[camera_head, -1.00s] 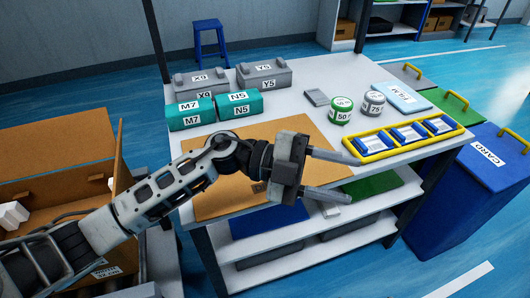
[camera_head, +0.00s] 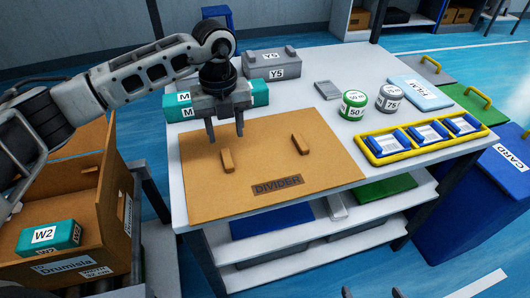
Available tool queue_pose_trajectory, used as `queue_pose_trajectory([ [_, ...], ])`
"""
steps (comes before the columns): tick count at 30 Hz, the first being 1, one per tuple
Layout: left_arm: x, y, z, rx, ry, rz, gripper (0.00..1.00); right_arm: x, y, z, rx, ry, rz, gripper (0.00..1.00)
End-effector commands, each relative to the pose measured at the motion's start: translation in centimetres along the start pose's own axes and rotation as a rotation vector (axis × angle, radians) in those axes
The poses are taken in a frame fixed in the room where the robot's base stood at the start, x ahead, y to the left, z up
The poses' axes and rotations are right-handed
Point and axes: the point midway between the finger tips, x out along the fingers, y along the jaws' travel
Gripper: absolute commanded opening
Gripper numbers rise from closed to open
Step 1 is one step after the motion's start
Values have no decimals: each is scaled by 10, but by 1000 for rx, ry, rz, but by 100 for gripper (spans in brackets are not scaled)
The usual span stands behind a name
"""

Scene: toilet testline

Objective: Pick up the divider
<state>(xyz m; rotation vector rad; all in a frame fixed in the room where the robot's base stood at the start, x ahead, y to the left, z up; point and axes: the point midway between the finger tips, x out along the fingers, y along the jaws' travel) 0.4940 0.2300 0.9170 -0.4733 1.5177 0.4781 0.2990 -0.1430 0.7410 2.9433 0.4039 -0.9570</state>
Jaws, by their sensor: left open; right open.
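The divider (camera_head: 265,205) is a flat brown panel with two small raised grips and a "DIVIDER" label. It lies flat on the near left part of the white table. My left gripper (camera_head: 226,138) points down with its fingers apart, at the divider's far left part and just behind the left grip (camera_head: 227,160). It holds nothing; I cannot tell its exact height above the panel. The right grip (camera_head: 300,144) is clear. My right gripper (camera_head: 371,293) shows only its two spread fingertips at the bottom edge, in front of the table.
Teal boxes (camera_head: 261,94) stand behind my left gripper, partly hidden, with a grey Y5 box (camera_head: 271,65) behind. A yellow tray (camera_head: 421,152), green and grey rolls and a pouch occupy the right. An open carton (camera_head: 105,225) with a teal W2 box (camera_head: 49,238) stands left.

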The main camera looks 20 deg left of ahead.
Motion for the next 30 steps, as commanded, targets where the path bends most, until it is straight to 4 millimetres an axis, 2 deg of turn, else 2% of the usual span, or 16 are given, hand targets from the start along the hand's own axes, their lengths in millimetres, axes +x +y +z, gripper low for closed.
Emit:
queue_pose_trajectory([
  [3,18,0,-1,1,2,1,45,0,0,2,-2,-6,1,87],
  [11,37,2,0,2,4,0,45,-1,0,2,-5,-12,3,87],
  [18,72,6,2,3,3,-1,45,-2,2,-4,-13,-7,7,87],
  [22,79,5,2,3,1,-3,45,-1,2,-4,-15,-7,7,87],
  [28,79,5,2,3,1,-3,45,-1,2,-5,-16,-6,8,87],
  [30,79,5,2,3,1,-3,26,-1,2,-5,-16,-6,8,87],
])
